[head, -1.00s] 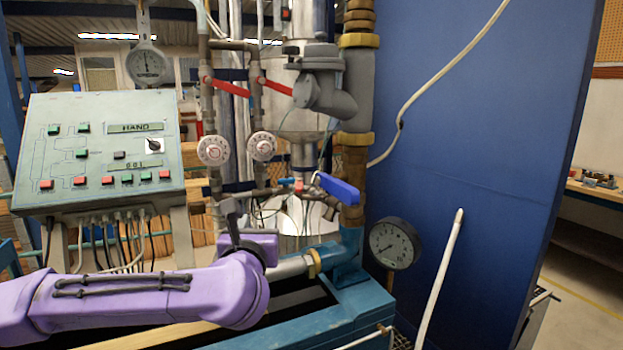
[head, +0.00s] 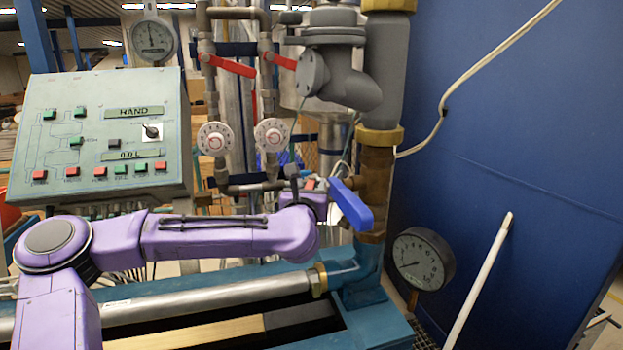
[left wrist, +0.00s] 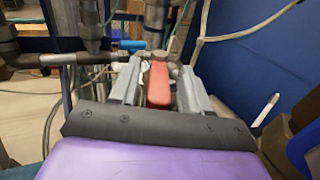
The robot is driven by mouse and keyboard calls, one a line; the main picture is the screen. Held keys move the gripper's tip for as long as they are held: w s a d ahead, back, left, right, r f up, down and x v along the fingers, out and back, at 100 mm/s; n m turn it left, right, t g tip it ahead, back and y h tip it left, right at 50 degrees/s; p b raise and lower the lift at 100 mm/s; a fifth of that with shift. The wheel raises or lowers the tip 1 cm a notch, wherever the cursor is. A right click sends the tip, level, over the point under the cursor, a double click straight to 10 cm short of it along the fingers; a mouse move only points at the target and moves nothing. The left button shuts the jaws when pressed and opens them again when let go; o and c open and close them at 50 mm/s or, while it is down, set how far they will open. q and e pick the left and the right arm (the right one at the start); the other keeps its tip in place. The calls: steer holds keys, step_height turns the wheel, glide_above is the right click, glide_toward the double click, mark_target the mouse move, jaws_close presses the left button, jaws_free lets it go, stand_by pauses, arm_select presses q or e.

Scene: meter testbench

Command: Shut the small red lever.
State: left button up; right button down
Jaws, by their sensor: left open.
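The small red lever (left wrist: 159,88) stands out in the left wrist view between the two grey fingers of my left gripper (left wrist: 157,82). The fingers are open, one on each side of the lever; I cannot tell if either touches it. In the head view only a bit of the red lever (head: 309,184) shows, beside my left gripper (head: 301,181), mostly hidden by the wrist. My right gripper is not in view.
A large blue lever (head: 351,204) sits just right of my left gripper. Two red-handled valves (head: 231,66) and two white dials (head: 214,139) are above. A pressure gauge (head: 423,258) and a blue wall (head: 500,130) stand to the right.

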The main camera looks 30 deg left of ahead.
arm_select(q)
steer(key=shift+w+a, duration=0.25)
steer(key=shift+w, duration=0.35)
steer(key=shift+a, duration=0.1)
steer(key=shift+s+r, duration=0.15)
steer(key=shift+s, duration=0.1)
steer(key=shift+w, duration=0.15)
jaws_close()
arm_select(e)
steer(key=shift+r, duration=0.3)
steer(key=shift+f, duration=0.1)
